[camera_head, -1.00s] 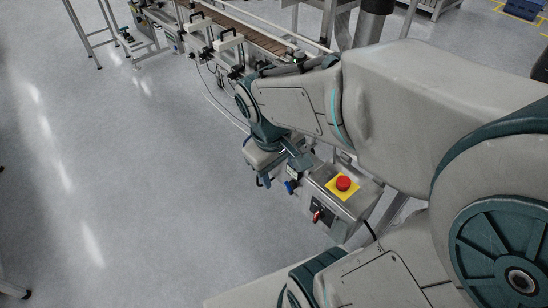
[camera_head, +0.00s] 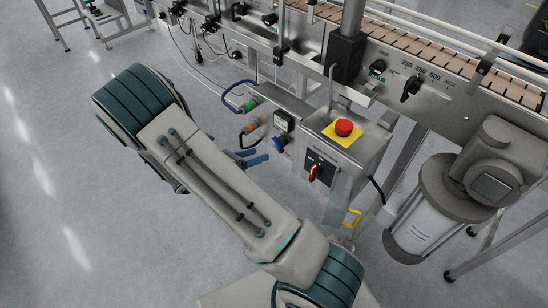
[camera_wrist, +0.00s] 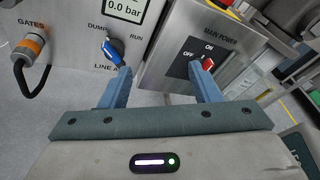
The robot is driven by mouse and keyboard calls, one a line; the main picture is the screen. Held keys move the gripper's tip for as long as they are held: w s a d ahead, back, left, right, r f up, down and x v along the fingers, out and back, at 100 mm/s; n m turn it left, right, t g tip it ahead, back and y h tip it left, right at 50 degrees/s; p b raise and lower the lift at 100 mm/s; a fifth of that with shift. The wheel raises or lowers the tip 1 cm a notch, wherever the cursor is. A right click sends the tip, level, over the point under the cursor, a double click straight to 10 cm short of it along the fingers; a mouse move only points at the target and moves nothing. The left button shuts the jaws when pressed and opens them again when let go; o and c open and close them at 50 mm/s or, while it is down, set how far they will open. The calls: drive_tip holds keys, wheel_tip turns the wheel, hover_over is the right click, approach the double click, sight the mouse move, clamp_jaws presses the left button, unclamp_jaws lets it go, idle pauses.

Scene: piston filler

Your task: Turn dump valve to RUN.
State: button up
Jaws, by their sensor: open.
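The dump valve handle (camera_wrist: 112,52) is blue and sits on a steel panel in the wrist view, below the DUMP and RUN labels. It lies tilted, its upper end towards DUMP at the upper left. In the head view the blue handle (camera_head: 279,143) shows low on the panel under the conveyor. My gripper (camera_wrist: 166,82) is open and empty. Its left fingertip is just below and right of the handle in the picture; I cannot tell if they touch. In the head view my gripper (camera_head: 252,158) is left of the handle, its fingers partly hidden by my arm.
The red main power switch (camera_wrist: 208,64) is close to my right fingertip. A red emergency button (camera_head: 344,127) tops that box. The orange GATES connector (camera_wrist: 30,46) with its cable is at left. A blue hose loop (camera_head: 236,96) hangs nearby. Open floor lies left.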

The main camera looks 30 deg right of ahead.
sight(275, 145)
drive_tip(key=w+a+f+n+t+h+b, duration=0.1)
drive_tip(key=w+a+f+n+t+b, duration=0.15)
drive_tip(key=f+n+t, duration=0.5)
drive_tip(key=w+d+g+b, duration=0.1)
drive_tip(key=d, duration=0.3)
drive_tip(key=w+d+f+m+g+b, duration=0.1)
drive_tip(key=w+d, duration=0.1)
drive_tip(key=d, duration=0.2)
drive_tip(key=w+d+g+b, duration=0.1)
drive_tip(key=w+d+b, duration=0.1)
drive_tip(key=d, duration=0.3)
drive_tip(key=shift+w+d+f, duration=0.1)
drive_tip(key=shift+w+f, duration=0.1)
drive_tip(key=c, duration=1)
